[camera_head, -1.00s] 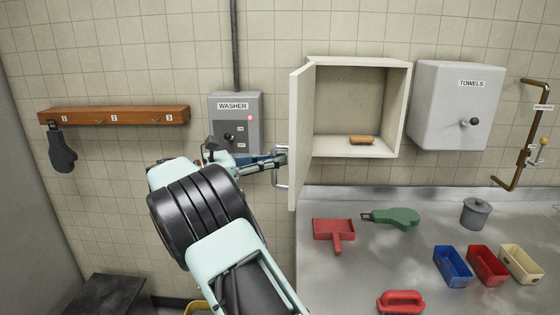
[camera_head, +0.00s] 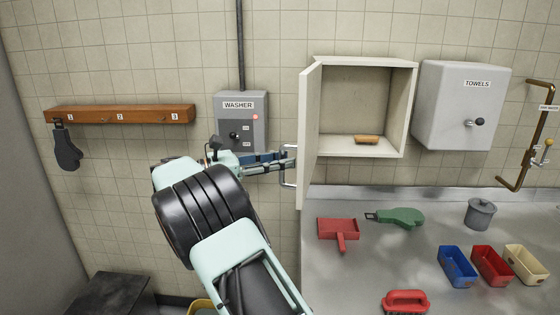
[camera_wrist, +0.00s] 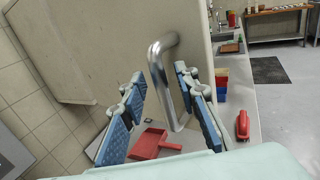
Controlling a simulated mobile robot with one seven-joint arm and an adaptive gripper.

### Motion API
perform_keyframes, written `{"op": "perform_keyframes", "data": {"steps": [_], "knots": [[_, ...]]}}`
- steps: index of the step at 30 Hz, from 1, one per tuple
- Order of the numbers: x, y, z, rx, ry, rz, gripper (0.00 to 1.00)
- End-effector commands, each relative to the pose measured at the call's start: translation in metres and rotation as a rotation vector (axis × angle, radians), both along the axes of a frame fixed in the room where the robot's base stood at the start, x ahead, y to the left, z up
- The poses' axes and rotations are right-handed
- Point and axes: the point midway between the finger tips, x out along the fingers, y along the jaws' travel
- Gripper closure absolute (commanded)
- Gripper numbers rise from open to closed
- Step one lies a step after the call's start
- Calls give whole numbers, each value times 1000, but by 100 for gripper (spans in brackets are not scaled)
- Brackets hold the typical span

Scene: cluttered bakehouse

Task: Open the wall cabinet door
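The wall cabinet (camera_head: 409,110) hangs on the tiled wall. Its door (camera_head: 309,135) is swung well out on the left side, seen nearly edge-on, and the inside shows. A brown brush-like item (camera_head: 367,140) lies on the cabinet floor. The door's metal bar handle (camera_head: 287,167) is on the door's outer face. My gripper (camera_head: 292,160) is at the handle. In the wrist view the handle (camera_wrist: 166,85) stands between my blue-padded fingers (camera_wrist: 160,108), with gaps on both sides, wider on the left. The fingers are apart and hold nothing.
The grey washer box (camera_head: 241,115) is on the wall behind my gripper. The towel dispenser (camera_head: 465,110) hangs right of the cabinet.

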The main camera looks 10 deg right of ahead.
Motion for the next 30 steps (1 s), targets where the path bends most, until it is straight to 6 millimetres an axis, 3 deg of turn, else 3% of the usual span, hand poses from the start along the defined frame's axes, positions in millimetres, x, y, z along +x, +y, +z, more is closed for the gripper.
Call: {"op": "perform_keyframes", "data": {"steps": [8, 21, 30], "knots": [[-1, 10, 1, -2, -2, 2, 72], [-20, 96, 0, 0, -2, 3, 72], [-25, 116, 1, 0, -1, 0, 72]]}}
